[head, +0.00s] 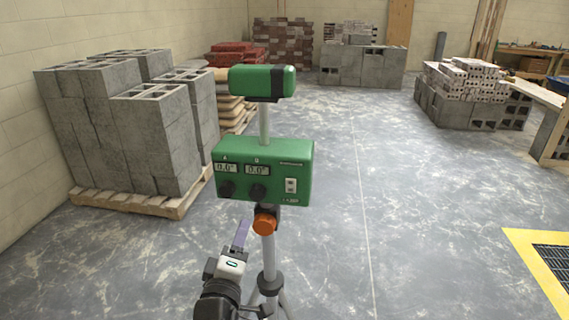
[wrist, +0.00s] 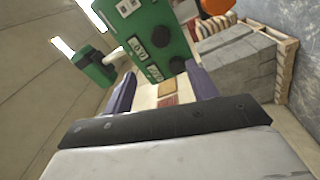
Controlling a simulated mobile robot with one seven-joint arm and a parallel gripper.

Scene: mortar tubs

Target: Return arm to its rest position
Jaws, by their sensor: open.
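My gripper (head: 241,234) is in the lower middle of the head view, just left of the tripod pole, with one purple finger showing. In the wrist view both purple fingers of my gripper (wrist: 160,84) stand apart with nothing between them. A green instrument box (head: 263,172) on a tripod stands beside and above my gripper. It has two small displays, two dark knobs and a white switch. The box also shows in the wrist view (wrist: 150,35), beyond the fingertips. I cannot tell the exact gap between fingers and box.
A green sensor head (head: 262,82) tops the pole, and an orange knob (head: 265,221) sits below the box. Stacked grey blocks (head: 150,140) stand on a pallet at left. More blocks (head: 470,100) stand at right. A yellow-framed grate (head: 535,265) lies at lower right. The middle floor is clear.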

